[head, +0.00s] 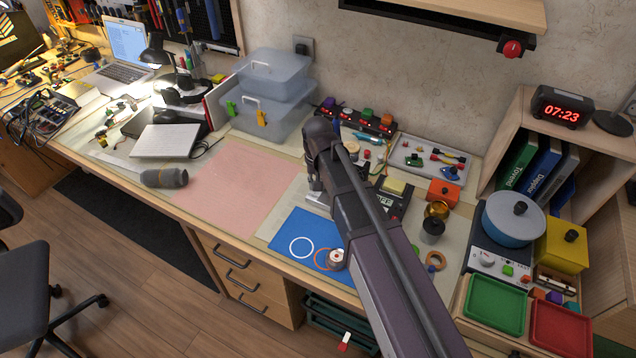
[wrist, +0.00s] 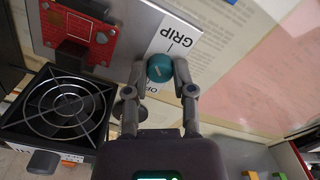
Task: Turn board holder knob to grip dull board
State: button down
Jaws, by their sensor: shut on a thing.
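In the wrist view, a round teal knob (wrist: 160,69) with a short pale mark sits on the grey board holder (wrist: 128,30). A white label (wrist: 176,40) beside it reads "GRIP"; a second word is partly hidden by a finger. My gripper (wrist: 160,66) is shut on the knob, one fingertip on each side. A red board (wrist: 100,47) stands at the upper left, with a dark clamp part in front of it. In the head view my gripper (head: 315,180) is over the bench; my arm hides the knob and most of the holder.
A black fan (wrist: 62,108) lies close to the left of my gripper in the wrist view. In the head view a blue mat (head: 283,242) with rings and a pink mat (head: 240,190) lie nearby. A soldering tray (head: 430,160) and clear boxes (head: 262,122) stand behind.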

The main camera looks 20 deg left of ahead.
jog(key=m, duration=0.4)
jog(key=shift+s+m, duration=0.15)
jog(key=shift+m, duration=0.15)
jog(key=m, duration=0.4)
dwell(0.3)
jog(key=shift+c, duration=2.3)
grip_release()
